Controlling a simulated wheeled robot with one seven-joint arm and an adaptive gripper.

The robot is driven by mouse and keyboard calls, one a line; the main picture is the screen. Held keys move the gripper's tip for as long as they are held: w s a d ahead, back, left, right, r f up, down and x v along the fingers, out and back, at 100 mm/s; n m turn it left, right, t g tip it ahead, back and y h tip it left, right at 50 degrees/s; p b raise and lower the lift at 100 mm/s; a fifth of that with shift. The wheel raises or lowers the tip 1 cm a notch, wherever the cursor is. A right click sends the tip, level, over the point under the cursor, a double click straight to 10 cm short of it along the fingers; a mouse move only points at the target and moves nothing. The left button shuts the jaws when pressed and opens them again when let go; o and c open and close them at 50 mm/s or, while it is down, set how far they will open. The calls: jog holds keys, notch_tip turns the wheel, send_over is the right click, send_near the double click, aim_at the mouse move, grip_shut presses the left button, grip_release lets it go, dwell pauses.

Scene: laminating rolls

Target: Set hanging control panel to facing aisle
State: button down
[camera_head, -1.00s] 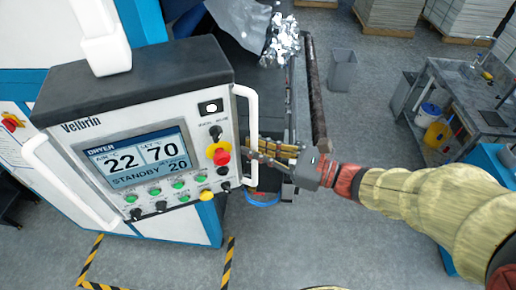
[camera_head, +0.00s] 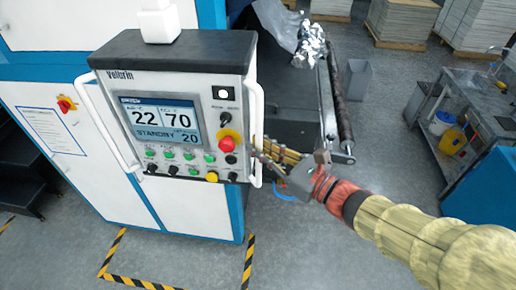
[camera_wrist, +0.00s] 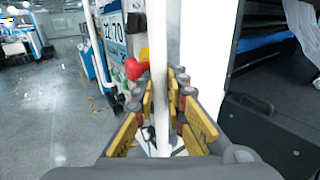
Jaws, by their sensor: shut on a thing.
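The hanging control panel (camera_head: 180,110) is a light grey box with a dark top, hung from a white post. Its screen, green buttons and red emergency stop (camera_head: 227,144) face me, turned a little to one side. A white bar handle runs down each side. My gripper (camera_head: 268,160) is at the lower part of the right handle (camera_head: 259,110). In the wrist view the handle (camera_wrist: 161,70) stands upright between the yellow finger pads of my gripper (camera_wrist: 163,110), which are shut on it. The panel's red button (camera_wrist: 133,69) shows just left of the handle.
A blue and white machine (camera_head: 190,205) stands behind the panel. A long dark roller (camera_head: 338,95) and a foil-wrapped roll are to the right. A grey bin (camera_head: 357,79) and a sink bench (camera_head: 478,110) stand further right. Yellow-black tape (camera_head: 140,283) marks the floor.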

jog(key=c, duration=1.8)
grip_release()
jog(key=shift+d, duration=0.1)
jog(key=shift+c, duration=0.2)
jog(key=v, duration=1.2)
